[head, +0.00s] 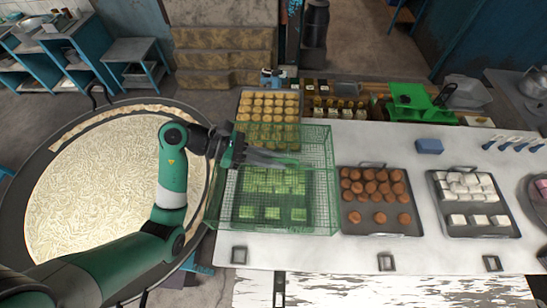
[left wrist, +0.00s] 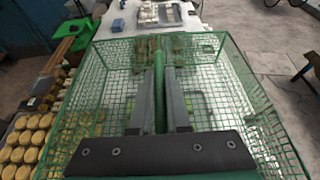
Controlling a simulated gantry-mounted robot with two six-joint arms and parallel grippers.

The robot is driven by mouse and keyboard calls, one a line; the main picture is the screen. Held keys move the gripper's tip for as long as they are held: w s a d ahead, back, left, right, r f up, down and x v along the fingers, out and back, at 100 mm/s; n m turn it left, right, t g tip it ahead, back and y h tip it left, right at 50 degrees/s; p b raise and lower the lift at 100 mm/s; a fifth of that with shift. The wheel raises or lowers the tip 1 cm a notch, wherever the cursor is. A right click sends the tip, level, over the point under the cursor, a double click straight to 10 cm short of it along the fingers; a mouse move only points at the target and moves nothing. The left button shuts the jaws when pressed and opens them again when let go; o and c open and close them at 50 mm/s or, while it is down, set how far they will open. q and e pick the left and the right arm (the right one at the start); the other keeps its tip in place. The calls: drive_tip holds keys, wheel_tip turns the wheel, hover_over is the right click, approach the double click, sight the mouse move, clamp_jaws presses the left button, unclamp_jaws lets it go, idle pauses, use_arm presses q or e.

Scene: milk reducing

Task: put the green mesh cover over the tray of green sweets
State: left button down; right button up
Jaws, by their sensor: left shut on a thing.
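The green mesh cover (head: 325,190) is a see-through wire box at the left end of the white table; it fills much of the left wrist view (left wrist: 85,85). Green sweets (head: 272,183) in square blocks sit on their tray beneath and inside its outline in the head view. Whether its lower rim rests on the table or hangs above it, I cannot tell. My left gripper (head: 285,162) is over the top of the cover, shut on its green bar (left wrist: 159,85), which runs between the fingers in the left wrist view (left wrist: 158,72). My right gripper is not in view.
A tray of yellow sweets (head: 270,103) lies right behind the cover. A tray of brown sweets (head: 380,222) and a tray of white sweets (head: 478,232) stand to its right. A large round pan (head: 100,185) is at the left. A blue block (head: 429,146) lies at the back.

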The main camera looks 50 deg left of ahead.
use_arm(q)
wheel_tip(320, 180, down, 10)
drive_tip(key=b, duration=0.8)
drive_tip(key=shift+r, duration=0.1)
drive_tip(key=shift+f, duration=0.25)
drive_tip(key=c, duration=0.8)
unclamp_jaws()
drive_tip(key=b+v, duration=0.1)
drive_tip(key=v, duration=1)
drive_tip(key=shift+s+a+r, duration=0.15)
drive_tip(key=shift+s+r, duration=0.05)
